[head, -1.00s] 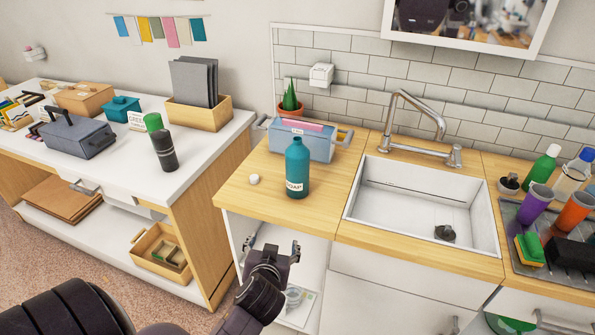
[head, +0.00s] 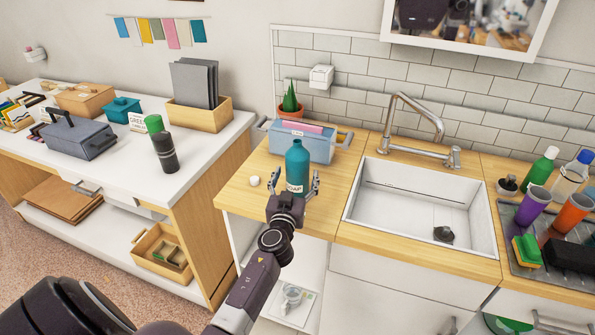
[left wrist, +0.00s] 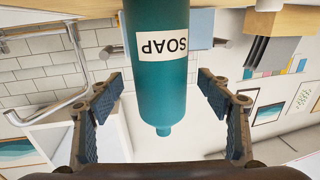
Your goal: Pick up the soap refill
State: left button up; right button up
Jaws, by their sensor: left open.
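The soap refill is a teal bottle (head: 297,162) with a white label, standing upright on the wooden counter left of the sink. In the left wrist view the bottle (left wrist: 160,85) appears upside down, with its SOAP label readable and its narrow neck pointing down the picture. My left gripper (head: 296,186) is open, with one finger on each side of the bottle. In the left wrist view the gripper's fingers (left wrist: 160,100) show gaps to the bottle on both sides. The lower part of the bottle is hidden behind the gripper in the head view. My right gripper is not seen.
A small white cap (head: 254,181) lies left of the bottle. A blue-grey caddy (head: 318,147) stands close behind it. The white sink (head: 395,195) is to the right, with a metal faucet (head: 440,130). A drying mat with cups (head: 535,203) lies further right.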

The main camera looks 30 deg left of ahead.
pick_arm(q)
jog(key=shift+x, duration=1.45)
jog(key=c, duration=1.3)
